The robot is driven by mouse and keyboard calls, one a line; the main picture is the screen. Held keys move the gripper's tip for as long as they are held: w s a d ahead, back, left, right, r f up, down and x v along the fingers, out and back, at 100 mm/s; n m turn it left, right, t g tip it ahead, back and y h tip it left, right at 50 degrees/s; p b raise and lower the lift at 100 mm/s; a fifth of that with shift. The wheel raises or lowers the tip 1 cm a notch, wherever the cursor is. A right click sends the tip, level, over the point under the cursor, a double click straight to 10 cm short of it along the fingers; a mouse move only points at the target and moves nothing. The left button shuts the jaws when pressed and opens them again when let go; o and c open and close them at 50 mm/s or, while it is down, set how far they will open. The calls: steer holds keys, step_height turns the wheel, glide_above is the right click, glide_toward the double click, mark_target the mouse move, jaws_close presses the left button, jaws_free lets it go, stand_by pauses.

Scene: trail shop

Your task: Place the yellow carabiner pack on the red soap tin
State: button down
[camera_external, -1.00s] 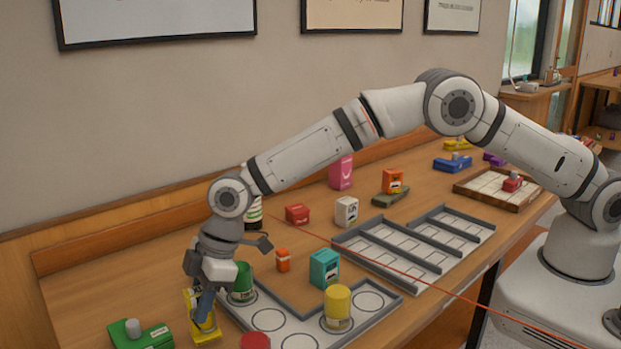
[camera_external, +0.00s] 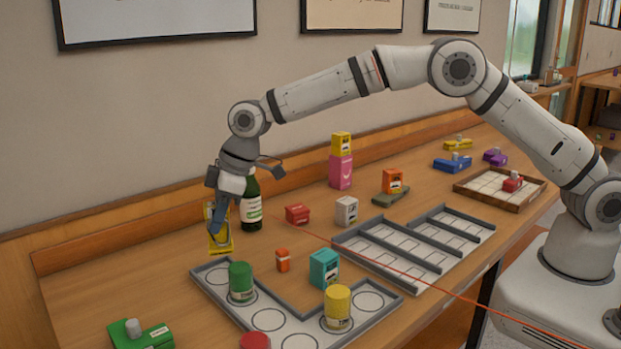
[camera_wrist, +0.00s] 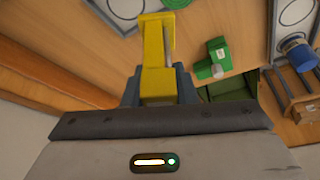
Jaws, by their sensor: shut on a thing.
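My gripper (camera_external: 217,220) is shut on the yellow carabiner pack (camera_external: 221,241) and holds it above the left part of the table, left of the dark green bottle. In the wrist view the yellow pack (camera_wrist: 155,62) stands out between the fingers. A small red box (camera_external: 297,214), which looks like the red soap tin, sits on the table to the right of my gripper. Its top looks clear. It does not show in the wrist view.
A green bottle (camera_external: 251,204) stands between my gripper and the red box. The grey tray (camera_external: 218,287) at the front holds green and yellow cans.

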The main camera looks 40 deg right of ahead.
steer(key=w+d+r+m+t+h+p, duration=0.1)
steer(key=w+d+m, duration=0.3)
steer(key=d, duration=0.7)
steer(key=w+d+r+m+p, duration=0.1)
steer(key=w+d, duration=0.5)
steer(key=d, duration=0.4)
steer(key=w+d+r+m+t+h+p, duration=0.1)
steer(key=w+d+r+m, duration=0.3)
steer(key=d, duration=0.7)
steer(key=shift+n, duration=0.4)
steer(key=shift+w+d+f+p, duration=0.15)
steer(key=shift+d+f+p, duration=0.1)
steer(key=shift+f, duration=1.85)
steer(key=shift+w+d+f+p, duration=0.1)
steer(key=shift+w+f+p, duration=0.15)
steer(key=shift+f, duration=1.9)
steer(key=shift+w+d+f+p, duration=0.1)
steer(key=shift+d+f+p, duration=0.15)
steer(key=shift+f, duration=1.85)
steer(key=c, duration=1.2)
jaws_free()
steer(key=shift+o, duration=0.2)
steer(key=shift+r+p, duration=0.3)
steer(key=b+v, duration=0.2)
steer(key=v, duration=0.9)
steer(key=shift+s+r, duration=0.3)
steer(key=shift+r, duration=0.05)
